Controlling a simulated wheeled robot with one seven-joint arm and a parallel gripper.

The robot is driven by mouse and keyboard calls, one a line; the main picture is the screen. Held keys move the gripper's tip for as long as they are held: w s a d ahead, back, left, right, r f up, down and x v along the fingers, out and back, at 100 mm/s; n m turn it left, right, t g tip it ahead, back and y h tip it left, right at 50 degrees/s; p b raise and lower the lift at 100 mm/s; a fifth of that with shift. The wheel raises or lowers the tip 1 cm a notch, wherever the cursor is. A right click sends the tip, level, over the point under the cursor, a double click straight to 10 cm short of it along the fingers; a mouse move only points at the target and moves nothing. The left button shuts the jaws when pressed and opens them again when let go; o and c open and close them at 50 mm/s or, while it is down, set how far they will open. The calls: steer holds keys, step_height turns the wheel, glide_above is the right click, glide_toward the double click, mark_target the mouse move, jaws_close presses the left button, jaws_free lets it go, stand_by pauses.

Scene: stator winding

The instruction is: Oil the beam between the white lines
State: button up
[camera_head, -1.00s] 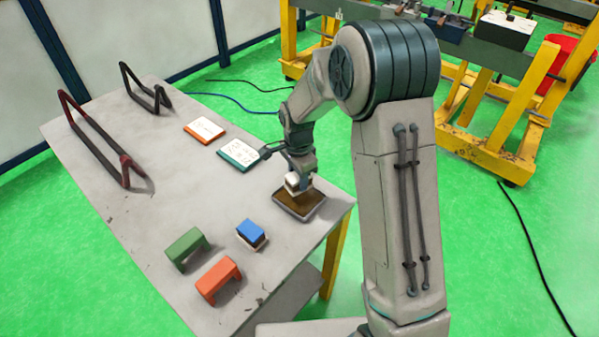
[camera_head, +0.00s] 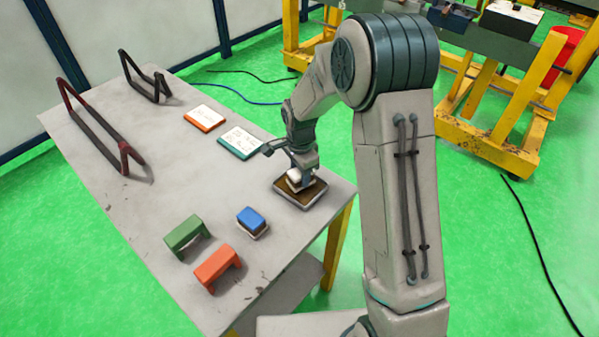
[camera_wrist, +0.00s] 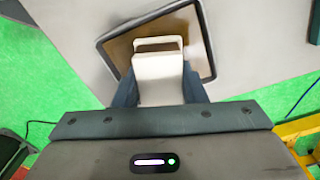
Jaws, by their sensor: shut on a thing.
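My gripper (camera_head: 302,164) is shut on a white tool (camera_head: 296,182) with a loop-like top, also seen in the wrist view (camera_wrist: 160,72). It is low over a shallow tray (camera_head: 306,207) with a brown inside and dark rim; the tool's underside is hidden, so I cannot tell whether it touches the tray's floor. The tray also shows in the wrist view (camera_wrist: 196,38). A dark red and black beam frame (camera_head: 98,132) and a smaller black frame (camera_head: 148,82) stand at the table's far left. I cannot make out white lines on either.
The grey table (camera_head: 150,190) also bears a green block (camera_head: 186,234), an orange block (camera_head: 217,268), a blue block (camera_head: 252,218), and two flat panels, orange-edged (camera_head: 204,118) and teal-edged (camera_head: 239,142). Its middle is clear. A yellow-framed bench (camera_head: 500,150) stands behind.

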steer(key=shift+f+b, duration=0.6)
stand_by(1.7)
steer(key=shift+r+p, duration=2.1)
steer(key=shift+r, duration=1.5)
